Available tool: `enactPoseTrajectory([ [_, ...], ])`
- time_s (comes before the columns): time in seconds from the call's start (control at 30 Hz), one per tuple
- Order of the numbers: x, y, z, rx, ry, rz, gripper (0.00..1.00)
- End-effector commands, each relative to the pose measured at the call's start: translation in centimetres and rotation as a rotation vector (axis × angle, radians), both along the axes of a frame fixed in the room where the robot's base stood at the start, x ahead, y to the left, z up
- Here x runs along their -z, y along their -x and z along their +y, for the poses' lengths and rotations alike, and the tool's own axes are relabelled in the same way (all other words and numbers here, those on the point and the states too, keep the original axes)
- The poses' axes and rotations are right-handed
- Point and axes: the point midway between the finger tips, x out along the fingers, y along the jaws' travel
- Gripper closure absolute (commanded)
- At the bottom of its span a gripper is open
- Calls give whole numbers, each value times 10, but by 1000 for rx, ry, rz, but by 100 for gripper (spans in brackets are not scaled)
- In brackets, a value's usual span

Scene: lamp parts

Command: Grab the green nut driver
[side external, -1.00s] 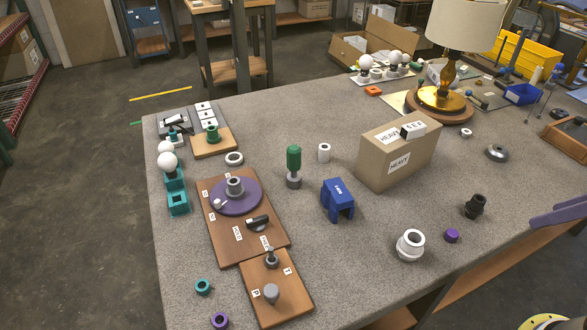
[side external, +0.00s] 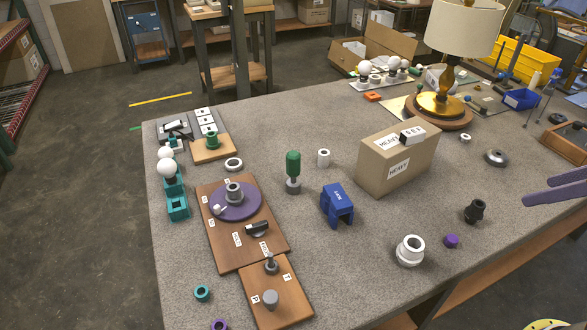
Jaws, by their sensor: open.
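The green nut driver (side external: 293,164) stands upright near the middle of the table, green handle up and its grey lower end at the tabletop. Nothing touches its handle. My gripper (side external: 535,190) enters at the right edge with two purple fingers. It is open and empty, above the table's right side and far to the right of the nut driver. The rest of my gripper is out of view.
A blue block (side external: 337,204) and a white cylinder (side external: 323,158) stand close to the nut driver. A tall cardboard box (side external: 385,178) stands between it and my gripper's side. A white ring-shaped part (side external: 410,251) and a black fitting (side external: 475,211) are on the right.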

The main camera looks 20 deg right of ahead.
Motion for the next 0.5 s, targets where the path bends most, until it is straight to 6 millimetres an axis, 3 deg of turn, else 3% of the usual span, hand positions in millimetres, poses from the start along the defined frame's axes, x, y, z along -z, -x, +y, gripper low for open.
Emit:
enactPoseTrajectory([
  [0.1, -35, -42, 8, -63, 8, -58, 21],
  [0.23, -63, -93, 21, -133, 16, -97, 21],
  [0.37, -80, -152, 39, -204, 19, -120, 21],
  [0.5, -82, -218, 64, -279, 20, -128, 21],
])
